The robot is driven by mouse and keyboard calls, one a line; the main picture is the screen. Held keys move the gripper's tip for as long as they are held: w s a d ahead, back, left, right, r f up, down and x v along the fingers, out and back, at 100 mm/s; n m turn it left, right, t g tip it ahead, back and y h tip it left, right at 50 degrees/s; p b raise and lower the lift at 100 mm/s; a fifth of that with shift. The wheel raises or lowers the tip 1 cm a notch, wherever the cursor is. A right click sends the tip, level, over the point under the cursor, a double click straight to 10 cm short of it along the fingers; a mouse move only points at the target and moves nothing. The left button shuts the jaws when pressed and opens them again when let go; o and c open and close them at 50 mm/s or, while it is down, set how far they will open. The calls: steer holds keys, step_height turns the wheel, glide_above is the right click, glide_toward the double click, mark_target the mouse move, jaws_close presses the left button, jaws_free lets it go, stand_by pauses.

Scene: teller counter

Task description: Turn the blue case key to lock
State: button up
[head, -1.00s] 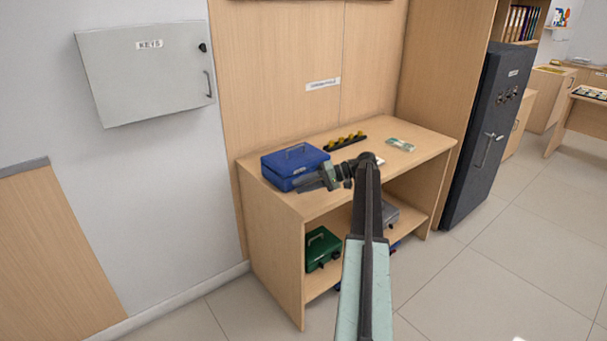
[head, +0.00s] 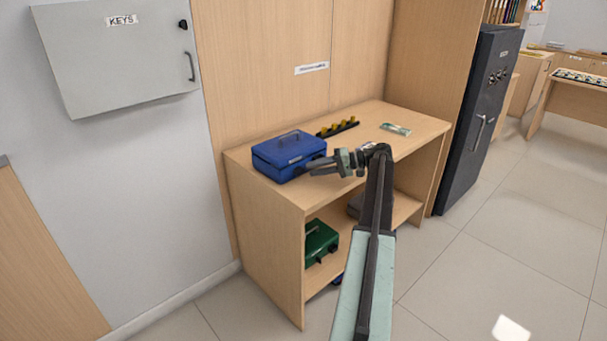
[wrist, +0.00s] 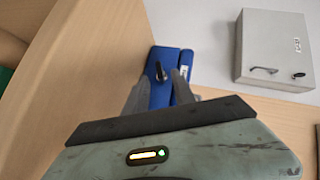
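The blue case (head: 287,157) sits closed on the left end of the wooden counter, with a handle on its lid. In the wrist view the blue case (wrist: 163,92) lies ahead of my gripper, with a small black key (wrist: 159,71) standing out from its face. My gripper (wrist: 162,84) is open, its two grey fingers apart on either side of the key in the picture. I cannot tell whether they touch it. In the head view my gripper (head: 309,168) is at the front right side of the case, and the key is not distinguishable there.
The counter (head: 345,180) also bears a black rack with yellow pieces (head: 338,127) and a banknote bundle (head: 395,129). A green case (head: 320,240) is on the shelf below. A grey key cabinet (head: 115,55) hangs on the left wall. A dark safe (head: 480,120) stands right.

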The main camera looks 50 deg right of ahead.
mark_target(302, 171)
steer(key=b+x, duration=0.1)
steer(key=x, duration=0.3)
steer(key=shift+w+a+f, duration=0.1)
steer(key=shift+w, duration=0.05)
jaws_close()
steer(key=shift+p, duration=0.5)
steer(key=r+n+h+p, duration=0.1)
steer(key=h+p, duration=0.1)
steer(key=p, duration=0.1)
steer(key=shift+a+n+g+p, duration=0.15)
steer(key=shift+n+g+p, duration=0.15)
steer(key=shift+g, duration=0.1)
steer(key=h+p, duration=0.1)
steer(key=p, duration=0.1)
steer(key=n+h+p, duration=0.1)
steer(key=shift+a+n+g+h+p, duration=0.2)
steer(key=shift+n+g+h+p, duration=0.1)
steer(key=shift+g+p, duration=0.1)
steer(key=n+h+p, duration=0.1)
steer(key=h+p, duration=0.1)
steer(key=shift+a+n+h, duration=0.1)
steer(key=shift+n+h, duration=0.2)
steer(key=shift+a+f+n+g+h+p, duration=0.15)
steer(key=shift+n+g+h+p, duration=0.4)
steer(key=shift+h, duration=0.85)
steer(key=shift+n, duration=0.25)
